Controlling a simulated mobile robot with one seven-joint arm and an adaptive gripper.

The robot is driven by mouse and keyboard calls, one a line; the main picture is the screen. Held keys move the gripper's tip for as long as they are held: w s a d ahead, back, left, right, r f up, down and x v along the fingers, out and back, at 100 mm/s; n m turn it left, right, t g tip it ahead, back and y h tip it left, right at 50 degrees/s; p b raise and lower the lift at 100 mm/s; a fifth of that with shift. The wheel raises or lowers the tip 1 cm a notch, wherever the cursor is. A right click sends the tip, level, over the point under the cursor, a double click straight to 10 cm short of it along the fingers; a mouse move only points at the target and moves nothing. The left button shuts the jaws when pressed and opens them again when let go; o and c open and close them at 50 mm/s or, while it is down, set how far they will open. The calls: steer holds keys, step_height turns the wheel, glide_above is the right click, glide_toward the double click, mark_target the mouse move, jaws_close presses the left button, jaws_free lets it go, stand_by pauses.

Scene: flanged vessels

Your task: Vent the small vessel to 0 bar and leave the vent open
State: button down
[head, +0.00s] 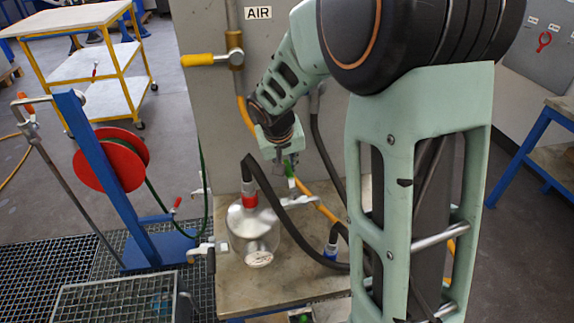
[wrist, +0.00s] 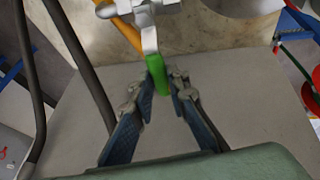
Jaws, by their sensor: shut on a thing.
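The small vessel (head: 240,222) is a shiny round metal body on the bench, with a red collar (head: 249,197) and black hose at its top. A round gauge (head: 259,259) faces forward on it; its reading is too small to tell. A metal valve with a green lever (head: 291,181) is at its right; in the wrist view the green lever (wrist: 158,76) hangs from the metal valve body (wrist: 149,35). My gripper (head: 287,165) reaches down from above. In the wrist view its blue-padded fingers (wrist: 165,84) are closed on the green lever's end.
The bench top (head: 285,282) has some bare room in front. A grey panel with a yellow-handled AIR valve (head: 198,60) rises behind. A red hose reel (head: 112,160) stands at left.

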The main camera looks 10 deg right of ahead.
steer(key=shift+f+b, duration=0.1)
steer(key=shift+b, duration=0.2)
steer(key=shift+d+f+m+h+b, duration=0.15)
steer(key=shift+d+m+h+b, duration=0.2)
steer(key=shift+m+b, duration=0.7)
steer(key=shift+s+d+r+m+g+h+b, duration=0.1)
steer(key=shift+s+d+m+g+h+b, duration=0.5)
steer(key=shift+m, duration=2.05)
steer(key=shift+s+d+r+m+g+y+b, duration=0.1)
steer(key=shift+s+d+m+g+b, duration=0.6)
steer(key=shift+s+d+m+g, duration=1.35)
steer(key=shift+s+d+r+m+g+h+b, duration=0.1)
steer(key=shift+d+m+g+h+b, duration=0.4)
steer(key=shift+m, duration=2.75)
steer(key=shift+a+g+y, duration=0.25)
steer(key=shift+a, duration=0.05)
steer(key=c, duration=1.9)
jaws_free()
